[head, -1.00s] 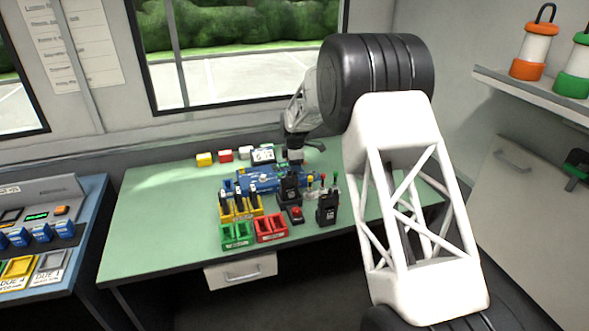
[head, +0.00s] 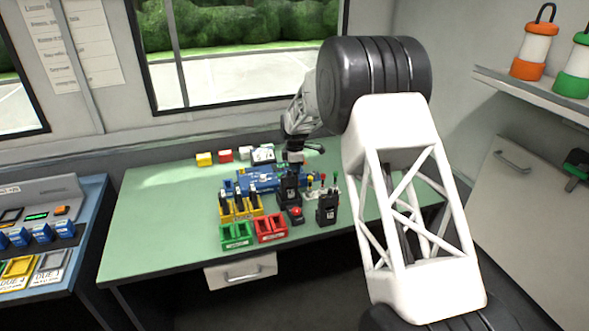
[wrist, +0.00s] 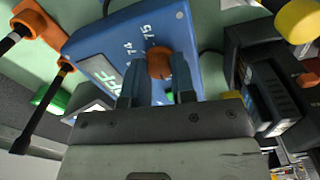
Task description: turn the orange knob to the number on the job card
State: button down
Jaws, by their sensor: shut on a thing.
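The orange knob (wrist: 160,62) stands on a blue box (wrist: 100,45) in the wrist view. White marks that look like 74 and 75 are printed on the box face beside the knob. My gripper (wrist: 158,78) has one finger on each side of the knob and is shut on it. In the head view my gripper (head: 293,157) is over the bench behind a black radio, and the blue box (head: 255,181) shows partly. The knob is hidden there. I cannot make out which number the knob points to. I cannot identify the job card for sure.
The green bench (head: 150,215) holds a yellow rack (head: 240,212), green bins (head: 237,235), red bins (head: 271,229) and black radios (head: 327,209) close to my gripper. Small blocks stand along the back. The left part of the bench is clear.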

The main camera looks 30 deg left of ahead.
jog(key=shift+m, duration=0.4)
jog(key=m, duration=1.2)
jog(key=shift+m, duration=0.3)
jog(key=m, duration=0.3)
jog(key=shift+m, duration=0.3)
jog(key=m, duration=0.3)
jog(key=shift+a+m, duration=0.1)
jog(key=shift+m, duration=0.2)
jog(key=m, duration=0.6)
jog(key=c, duration=0.9)
grip_release()
jog(key=shift+c, duration=0.2)
